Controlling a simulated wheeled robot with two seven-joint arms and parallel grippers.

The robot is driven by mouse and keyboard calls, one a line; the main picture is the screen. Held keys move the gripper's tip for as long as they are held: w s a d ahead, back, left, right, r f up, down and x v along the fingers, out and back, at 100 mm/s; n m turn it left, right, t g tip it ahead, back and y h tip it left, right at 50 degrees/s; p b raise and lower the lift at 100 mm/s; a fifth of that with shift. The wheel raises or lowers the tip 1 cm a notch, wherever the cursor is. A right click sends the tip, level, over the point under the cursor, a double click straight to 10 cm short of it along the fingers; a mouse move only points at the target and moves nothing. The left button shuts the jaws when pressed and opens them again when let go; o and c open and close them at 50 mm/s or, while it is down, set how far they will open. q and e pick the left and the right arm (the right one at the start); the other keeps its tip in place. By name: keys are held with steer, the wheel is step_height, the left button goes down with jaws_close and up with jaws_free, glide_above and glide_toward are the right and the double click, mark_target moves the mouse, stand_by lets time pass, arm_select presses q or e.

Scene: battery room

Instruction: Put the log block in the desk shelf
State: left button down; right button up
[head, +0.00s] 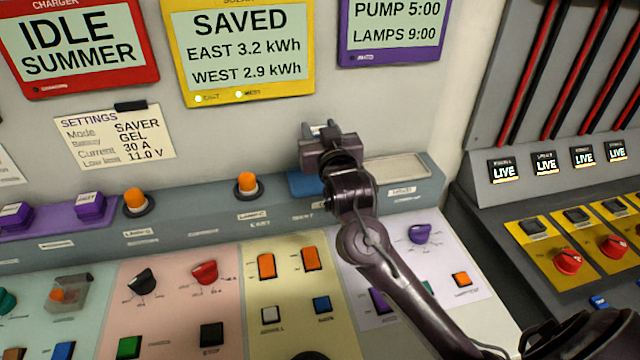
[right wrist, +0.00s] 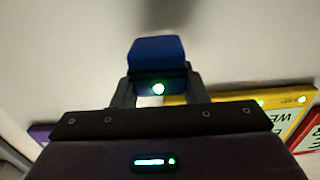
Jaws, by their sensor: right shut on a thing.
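My right gripper (head: 318,130) is raised in front of the wall, above the back ledge of the desk. In the right wrist view its two fingers (right wrist: 160,92) are shut on a blue block (right wrist: 156,50), which has a small green-lit spot near its lower edge. I take this to be the log block; no label on it can be read. In the head view the gripper mostly hides it. The grey ledge (head: 290,208) looks like the desk shelf. It has a blue patch (head: 305,184) left of my wrist and a pale empty recess (head: 400,170) to the right. My left gripper is not in view.
Orange buttons (head: 247,183) and purple blocks (head: 90,207) stand along the ledge to the left. Switches and knobs (head: 205,272) cover the sloping desk in front. Display screens (head: 240,50) hang on the wall behind. A dark console (head: 570,225) with red knobs stands at right.

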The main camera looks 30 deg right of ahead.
steer(key=shift+w+d+r, duration=0.25)
steer(key=shift+d, duration=0.05)
step_height(320, 180, down, 5)
steer(key=shift+d+f+p, duration=0.1)
steer(key=shift+p, duration=0.4)
step_height(320, 180, down, 4)
steer(key=shift+r+p, duration=0.1)
steer(key=shift+p, duration=0.2)
steer(key=shift+f, duration=0.3)
steer(key=shift+f, duration=0.15)
steer(key=o, duration=1.1)
steer(key=shift+c, duration=0.2)
